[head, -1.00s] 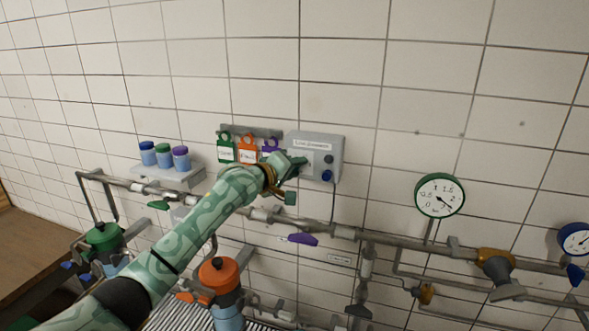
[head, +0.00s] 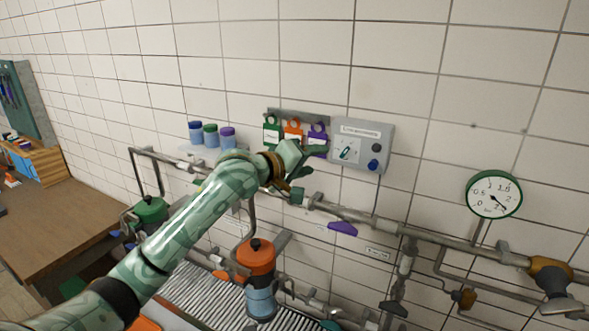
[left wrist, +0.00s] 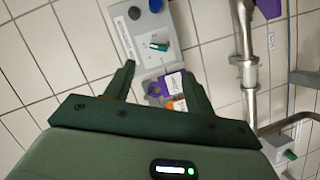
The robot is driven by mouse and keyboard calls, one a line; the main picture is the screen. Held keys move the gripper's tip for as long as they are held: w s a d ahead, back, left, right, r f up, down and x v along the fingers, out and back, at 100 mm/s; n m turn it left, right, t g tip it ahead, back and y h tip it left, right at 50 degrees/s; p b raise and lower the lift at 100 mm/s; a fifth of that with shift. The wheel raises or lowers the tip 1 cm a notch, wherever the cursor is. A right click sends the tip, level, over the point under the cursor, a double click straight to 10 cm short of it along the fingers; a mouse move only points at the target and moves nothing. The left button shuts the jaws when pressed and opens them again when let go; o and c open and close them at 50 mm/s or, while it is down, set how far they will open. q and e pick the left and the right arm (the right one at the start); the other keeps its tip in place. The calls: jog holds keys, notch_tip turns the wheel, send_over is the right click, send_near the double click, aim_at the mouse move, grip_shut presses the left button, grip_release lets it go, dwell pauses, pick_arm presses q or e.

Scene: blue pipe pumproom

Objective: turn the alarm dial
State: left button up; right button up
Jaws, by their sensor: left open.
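The alarm panel (head: 362,128) is a grey box on the tiled wall with a printed label along its top. On its pale plate is the dial (head: 346,150), a dark teal bar handle that stands tilted, its top leaning right. The dial also shows in the left wrist view (left wrist: 158,46), beyond the fingertips. My left gripper (head: 312,164) is open and empty, just left of the panel, in front of the hanging tags. In the left wrist view its fingers (left wrist: 158,72) are spread with the tags between them. No contact with the dial shows. My right gripper is not in view.
Green, orange and purple tags (head: 292,133) hang left of the panel. A dark knob (head: 376,147) and a blue knob (head: 373,165) sit on its right side. Pipes (head: 375,222) with a purple lever (head: 343,228) run below. A gauge (head: 494,195) is further right.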

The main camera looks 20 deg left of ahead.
pick_arm(q)
jog(key=v, duration=0.5)
jog(key=shift+s+b, duration=0.25)
jog(key=shift+b, duration=0.1)
